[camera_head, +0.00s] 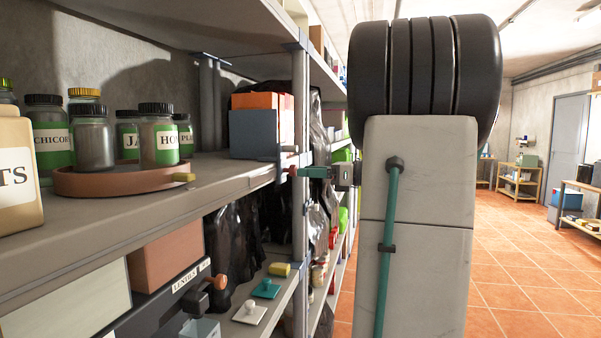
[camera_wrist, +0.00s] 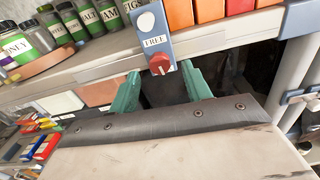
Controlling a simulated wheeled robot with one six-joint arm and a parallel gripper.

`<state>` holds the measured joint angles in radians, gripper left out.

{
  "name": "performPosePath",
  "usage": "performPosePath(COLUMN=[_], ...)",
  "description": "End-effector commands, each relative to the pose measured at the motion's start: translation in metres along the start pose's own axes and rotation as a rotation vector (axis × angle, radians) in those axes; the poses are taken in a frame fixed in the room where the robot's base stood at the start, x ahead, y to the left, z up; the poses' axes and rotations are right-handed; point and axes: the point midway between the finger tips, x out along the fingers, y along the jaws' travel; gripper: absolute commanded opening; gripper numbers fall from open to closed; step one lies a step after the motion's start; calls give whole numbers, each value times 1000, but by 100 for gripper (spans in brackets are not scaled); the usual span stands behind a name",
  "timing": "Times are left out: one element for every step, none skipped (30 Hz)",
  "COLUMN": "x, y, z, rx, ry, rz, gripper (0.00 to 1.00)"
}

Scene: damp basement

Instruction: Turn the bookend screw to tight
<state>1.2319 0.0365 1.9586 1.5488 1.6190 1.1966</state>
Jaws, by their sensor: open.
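The bookend (camera_wrist: 153,22) is a blue-grey upright plate at the shelf's front edge. It bears a white round patch and a label reading FREE. Its screw has a red knob (camera_wrist: 160,64) low on the plate, facing me. The knob also shows in the head view (camera_head: 292,171), just left of my gripper. My gripper (camera_wrist: 161,72) is open, its teal fingers on either side of the knob. I cannot tell if they touch it. In the head view my gripper (camera_head: 311,172) is small and partly hidden by my arm.
Labelled jars (camera_head: 160,142) stand on a round brown tray (camera_head: 110,185) to the left. A grey shelf post (camera_head: 299,110) rises close by. A lower shelf (camera_head: 275,306) holds small items. The tiled floor (camera_head: 520,260) at right is clear.

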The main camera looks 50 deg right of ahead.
Motion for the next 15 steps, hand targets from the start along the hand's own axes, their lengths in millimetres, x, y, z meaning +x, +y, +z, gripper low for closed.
performPosePath(x=[-10,-15,-22,-26,-30,-34,-36,-39,-41,-42,-43,-43,-44,-43,-43], y=[-1,-1,-1,-1,-1,-1,-1,-1,0,0,0,0,0,0,0], z=[0,0,0,0,0,0,0,0,0,0,0,0,0,0,0], rx=[0,0,0,0,0,0,0,0,1,1,1,1,1,1,1], ry=[1,1,1,1,0,0,1,1,1,1,1,1,1,1,1], rz=[-5,-4,-4,-4,-4,-3,-2,-2,-2,-1,-1,0,0,0,0], gripper=[49,49,49,49,49,49,49,49,49,49,49,49,49,49,49])
